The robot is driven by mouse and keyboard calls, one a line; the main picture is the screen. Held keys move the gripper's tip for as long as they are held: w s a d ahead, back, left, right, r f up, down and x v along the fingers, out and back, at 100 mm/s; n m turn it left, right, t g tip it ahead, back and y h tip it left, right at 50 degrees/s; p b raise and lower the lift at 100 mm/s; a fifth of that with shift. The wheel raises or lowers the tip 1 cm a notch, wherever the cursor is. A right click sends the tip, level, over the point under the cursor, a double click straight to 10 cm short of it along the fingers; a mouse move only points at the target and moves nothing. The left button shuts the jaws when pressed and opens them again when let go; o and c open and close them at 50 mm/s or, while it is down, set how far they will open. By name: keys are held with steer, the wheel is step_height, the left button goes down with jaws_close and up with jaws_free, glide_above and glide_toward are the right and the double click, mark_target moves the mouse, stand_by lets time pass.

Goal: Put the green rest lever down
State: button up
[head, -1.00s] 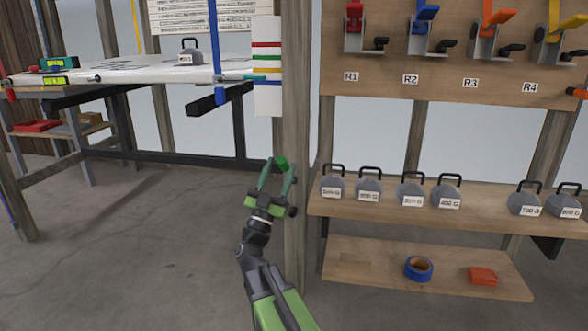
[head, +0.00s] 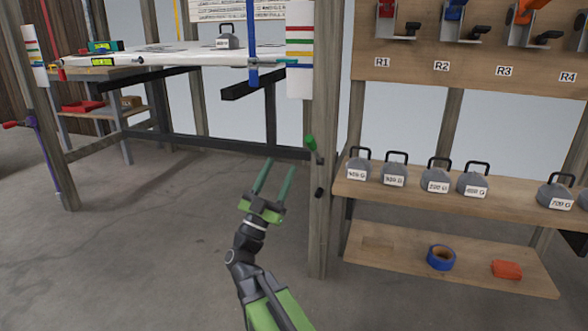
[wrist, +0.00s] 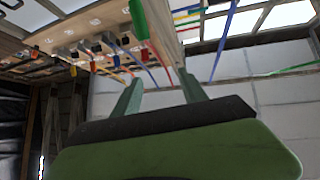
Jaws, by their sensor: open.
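The green rest lever (head: 310,143) is a short green handle on the side of the wooden post, with a dark fitting below it. It also shows in the wrist view (wrist: 138,19), above and between the fingers. It points up and a little to the left. My gripper (head: 279,163) is open and empty, its green fingers pointing up, to the left of the lever and apart from it. My gripper's two fingers also show in the wrist view (wrist: 162,92) with nothing between them.
The wooden post (head: 325,200) stands right of my gripper. A shelf (head: 480,201) with several grey weights is further right, below the board (head: 470,80). A white panel (head: 170,57) lies at the back left with a weight (head: 227,41) on it. The floor at left is clear.

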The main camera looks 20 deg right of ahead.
steer(key=shift+s+a, duration=0.1)
steer(key=shift+s, duration=0.1)
steer(key=shift+c, duration=0.4)
